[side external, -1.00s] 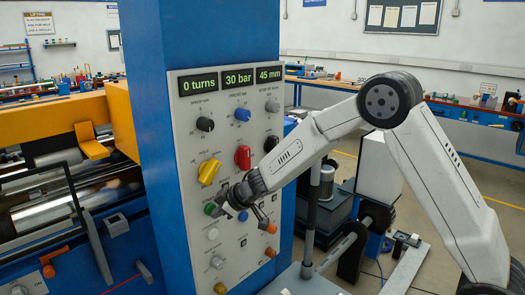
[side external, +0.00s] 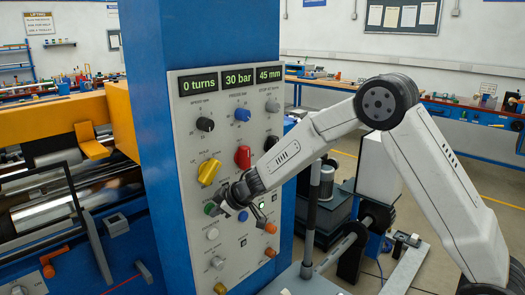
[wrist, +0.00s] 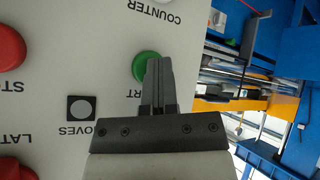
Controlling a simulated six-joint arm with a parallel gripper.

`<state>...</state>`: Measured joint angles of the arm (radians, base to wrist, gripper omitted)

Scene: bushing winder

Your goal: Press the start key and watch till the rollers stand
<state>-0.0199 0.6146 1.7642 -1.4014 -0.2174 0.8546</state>
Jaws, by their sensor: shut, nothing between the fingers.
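The green start key (side external: 210,209) is on the grey control panel (side external: 183,130). In the wrist view the key (wrist: 142,66) has a label ending in "RT" below it. My gripper (side external: 220,208) is shut and empty, with its fingertips (wrist: 158,64) over the key's right part. I cannot tell whether they touch it. The turns display (side external: 199,85) reads "0 turns"; the others read "30 bar" (side external: 238,78) and "45 mm" (side external: 268,74). The shiny rollers (side external: 60,200) lie at the left; I cannot tell whether they turn.
A yellow knob (side external: 209,171), a red knob (side external: 243,156) and a white button (side external: 212,234) are near the gripper on the panel. In the wrist view a red stop button (wrist: 10,47) is at the left. A blue column (side external: 150,60) stands beside the rollers.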

